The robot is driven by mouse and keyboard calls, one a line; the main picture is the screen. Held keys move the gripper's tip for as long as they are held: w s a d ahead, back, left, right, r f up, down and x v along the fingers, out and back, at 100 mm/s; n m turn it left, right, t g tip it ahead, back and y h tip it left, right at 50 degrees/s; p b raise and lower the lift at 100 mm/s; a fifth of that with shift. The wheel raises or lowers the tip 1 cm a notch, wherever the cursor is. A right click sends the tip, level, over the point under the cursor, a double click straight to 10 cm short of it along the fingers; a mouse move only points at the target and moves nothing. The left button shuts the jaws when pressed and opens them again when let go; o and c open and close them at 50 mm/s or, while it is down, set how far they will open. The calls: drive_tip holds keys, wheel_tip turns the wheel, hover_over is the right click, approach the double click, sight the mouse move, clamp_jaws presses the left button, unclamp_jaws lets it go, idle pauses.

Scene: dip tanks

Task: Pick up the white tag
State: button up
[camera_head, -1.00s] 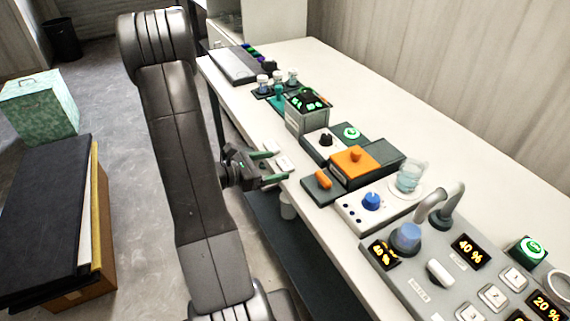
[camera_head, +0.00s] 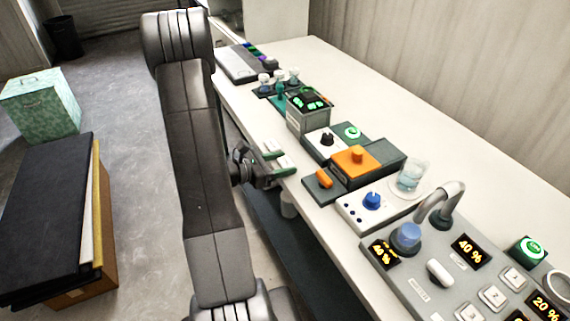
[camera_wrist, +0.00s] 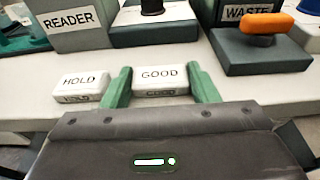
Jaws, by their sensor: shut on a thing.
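A white tag marked GOOD (camera_wrist: 160,75) lies between the green fingers of my gripper (camera_wrist: 158,84) in the wrist view. The fingers are shut on its two sides. It seems to rest at the near edge of the white table; I cannot tell if it is lifted. A second white tag, marked HOLD (camera_wrist: 80,84), lies just left of the left finger, apart from it. In the head view my gripper (camera_head: 278,163) is at the table's left edge, with the GOOD tag (camera_head: 286,161) small between its fingers.
A control panel (camera_head: 440,275) is at the front right. A glass beaker (camera_head: 412,174) stands on the table (camera_head: 480,160).

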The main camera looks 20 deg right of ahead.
drive_tip(key=shift+r, duration=0.15)
wheel_tip(320, 180, up, 10)
drive_tip(key=shift+f, duration=0.25)
drive_tip(key=w+a+n+t+y+p, duration=0.1)
drive_tip(key=w+a+n+t+y, duration=0.3)
drive_tip(key=w+a+n+t, duration=0.55)
drive_tip(key=w+a+f+n+t+y+p, duration=0.1)
drive_tip(key=w+a+f+n+t+y, duration=0.1)
drive_tip(key=w+a+y, duration=0.3)
drive_tip(key=a+f+n+t+y, duration=0.2)
drive_tip(key=a+f, duration=0.1)
drive_tip(key=a, duration=0.4)
wheel_tip(320, 180, up, 5)
drive_tip(key=m+g+h+b, duration=0.2)
drive_tip(key=m+g+h, duration=0.9)
drive_tip(key=m+g, duration=0.3)
hover_over(281, 164)
drive_tip(key=shift+r+n+t, duration=0.1)
drive_tip(key=shift+n+t, duration=0.15)
